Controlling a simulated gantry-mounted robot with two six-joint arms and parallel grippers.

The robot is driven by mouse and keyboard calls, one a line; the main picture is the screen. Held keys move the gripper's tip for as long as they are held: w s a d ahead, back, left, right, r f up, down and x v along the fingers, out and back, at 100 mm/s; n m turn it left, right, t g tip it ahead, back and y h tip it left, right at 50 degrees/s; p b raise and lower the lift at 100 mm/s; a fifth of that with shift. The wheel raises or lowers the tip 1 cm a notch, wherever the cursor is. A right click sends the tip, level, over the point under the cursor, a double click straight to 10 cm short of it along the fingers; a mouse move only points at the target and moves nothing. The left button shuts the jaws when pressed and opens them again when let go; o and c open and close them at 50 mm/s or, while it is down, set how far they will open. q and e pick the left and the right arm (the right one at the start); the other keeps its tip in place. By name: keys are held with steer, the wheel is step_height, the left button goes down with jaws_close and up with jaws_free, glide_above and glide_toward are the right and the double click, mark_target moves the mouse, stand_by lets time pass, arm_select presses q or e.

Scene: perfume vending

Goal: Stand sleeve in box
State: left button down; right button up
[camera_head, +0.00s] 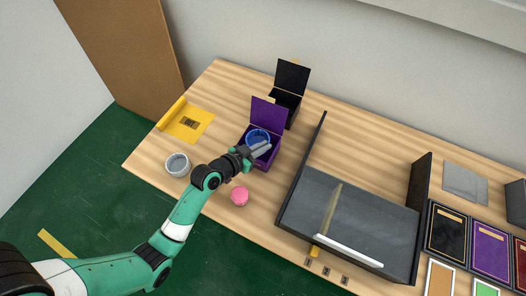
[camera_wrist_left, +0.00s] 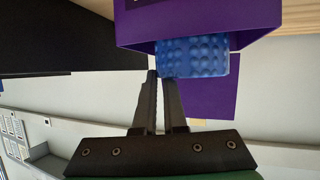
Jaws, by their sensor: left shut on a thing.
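The purple box (camera_head: 274,155) stands on the table with its lid raised at the back. The blue sleeve (camera_head: 256,135) shows as a ring in the box opening. In the left wrist view the sleeve (camera_wrist_left: 197,57) has a bumpy side, and part of it stands out past the rim of the purple box (camera_wrist_left: 200,22). My left gripper (camera_head: 266,147) is over the box opening, shut on the sleeve at its edge; its fingertips (camera_wrist_left: 159,76) meet the sleeve there. The sleeve's lower end is hidden inside the box. My right gripper is in neither view.
A black open box (camera_head: 285,104) stands just behind. A grey-white ring (camera_head: 178,164), a pink round item (camera_head: 239,196) and a yellow sheet (camera_head: 190,123) lie nearby. A large dark tray (camera_head: 350,215) with upright side walls stands to the right.

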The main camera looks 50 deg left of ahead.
arm_select(q)
steer(key=f+b, duration=0.1)
steer(key=f, duration=0.1)
steer(key=f+b, duration=0.1)
steer(key=f, duration=0.1)
steer(key=shift+w+a, duration=0.15)
steer(key=shift+a, duration=0.05)
steer(key=shift+r, duration=0.2)
steer(key=shift+f, duration=0.1)
steer(key=shift+f+b, duration=0.4)
steer(key=shift+f, duration=0.15)
steer(key=c, duration=1.3)
jaws_free()
steer(key=shift+o, duration=0.2)
